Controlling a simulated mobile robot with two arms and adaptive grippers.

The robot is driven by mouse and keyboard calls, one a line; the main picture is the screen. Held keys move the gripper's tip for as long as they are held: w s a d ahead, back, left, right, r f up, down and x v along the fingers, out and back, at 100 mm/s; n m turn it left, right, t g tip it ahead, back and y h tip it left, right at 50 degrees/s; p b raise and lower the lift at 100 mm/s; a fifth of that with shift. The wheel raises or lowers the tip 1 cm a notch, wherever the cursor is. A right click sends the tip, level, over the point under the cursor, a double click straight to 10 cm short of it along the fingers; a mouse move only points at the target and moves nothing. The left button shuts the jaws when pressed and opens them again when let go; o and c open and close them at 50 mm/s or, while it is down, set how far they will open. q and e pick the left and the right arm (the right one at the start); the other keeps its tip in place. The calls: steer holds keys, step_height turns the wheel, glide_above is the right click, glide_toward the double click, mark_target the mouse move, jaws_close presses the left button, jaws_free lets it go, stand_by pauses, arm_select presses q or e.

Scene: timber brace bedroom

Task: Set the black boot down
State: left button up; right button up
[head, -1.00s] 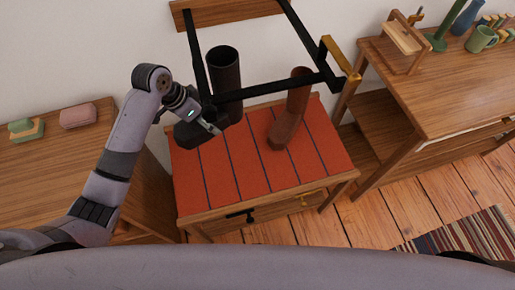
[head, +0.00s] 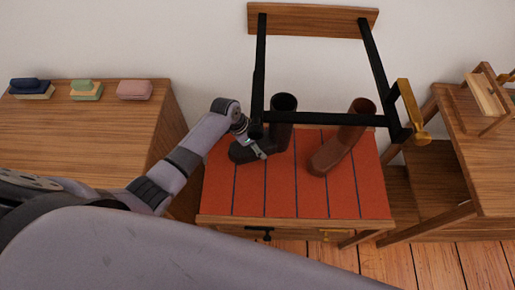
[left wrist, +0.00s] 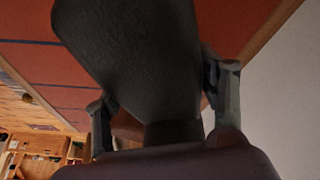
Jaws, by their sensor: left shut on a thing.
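The black boot (head: 282,124) is upright over the back left part of the red striped bench top (head: 300,200), its toe pointing left. Its sole looks to be at or very near the surface; I cannot tell whether it touches. My left gripper (head: 259,149) is shut on the boot low down, near the foot. In the left wrist view the boot (left wrist: 135,60) fills the middle between the two fingers. My right gripper is in neither current view.
A brown boot (head: 343,140) stands to the right on the same top. A black rail frame (head: 320,119) with a gold hook (head: 409,110) hangs above. The front of the red top is clear.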

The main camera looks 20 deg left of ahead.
arm_select(q)
step_height(320, 180, down, 2)
steer(key=shift+f, duration=0.35)
arm_select(e)
steer(key=shift+w+f, duration=0.25)
steer(key=shift+w, duration=0.2)
arm_select(q)
steer(key=shift+f+b, duration=0.2)
steer(key=shift+b, duration=0.15)
steer(key=o, duration=1.5)
arm_select(e)
steer(key=shift+d+f, duration=0.1)
steer(key=shift+d, duration=0.05)
arm_select(q)
steer(key=shift+s+a+r, duration=0.1)
steer(key=shift+r, duration=0.35)
steer(key=p+v, duration=0.2)
steer(key=v, duration=0.9)
steer(key=shift+a+r, duration=0.1)
steer(key=shift+r, duration=0.1)
arm_select(e)
step_height(320, 180, up, 2)
steer(key=shift+r, duration=0.1)
